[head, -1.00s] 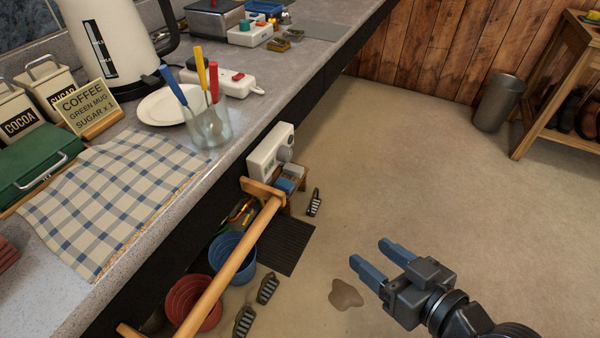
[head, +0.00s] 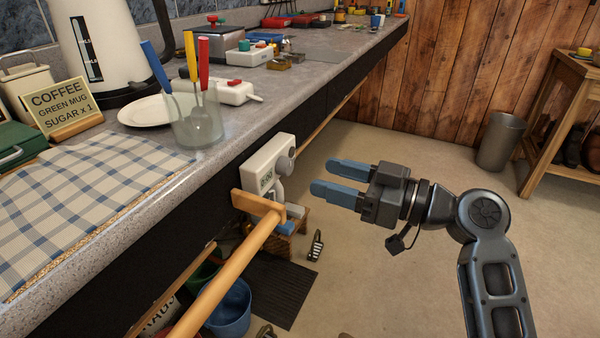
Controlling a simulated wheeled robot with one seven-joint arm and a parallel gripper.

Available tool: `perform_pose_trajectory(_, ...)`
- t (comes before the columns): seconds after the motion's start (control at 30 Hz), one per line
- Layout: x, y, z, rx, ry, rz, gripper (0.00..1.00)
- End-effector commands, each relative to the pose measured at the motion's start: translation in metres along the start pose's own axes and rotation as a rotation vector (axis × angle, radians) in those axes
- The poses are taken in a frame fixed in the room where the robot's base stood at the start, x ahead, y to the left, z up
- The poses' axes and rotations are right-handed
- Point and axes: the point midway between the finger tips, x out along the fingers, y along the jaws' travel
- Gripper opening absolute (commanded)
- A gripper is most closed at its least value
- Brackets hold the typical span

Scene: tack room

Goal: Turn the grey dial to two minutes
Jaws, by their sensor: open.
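The grey dial (head: 284,167) is a round knob on the right part of a white timer box (head: 257,169). My gripper (head: 332,179) has two blue fingers pointing left toward the dial. It is open and empty, to the right of the dial and apart from it.
A glass with coloured-handled spoons (head: 196,125) stands on the counter (head: 150,155) near the edge. A blue bucket (head: 230,308) and dark mat (head: 272,290) are on the floor.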

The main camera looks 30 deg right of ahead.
Motion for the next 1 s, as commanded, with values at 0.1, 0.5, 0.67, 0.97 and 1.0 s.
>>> perform_pose_trajectory(0.1, 0.019, -0.001, -0.002, -0.001, 0.001, -0.003, 0.58)
perform_pose_trajectory(0.5, 0.064, -0.001, 0.000, 0.001, -0.001, 0.000, 0.58)
perform_pose_trajectory(0.67, 0.066, 0.000, 0.000, 0.002, -0.001, 0.001, 0.58)
perform_pose_trajectory(0.97, 0.065, -0.001, 0.000, 0.002, -0.001, 0.001, 0.42)
perform_pose_trajectory(1.0, 0.065, -0.001, 0.000, 0.002, -0.001, 0.001, 0.38)
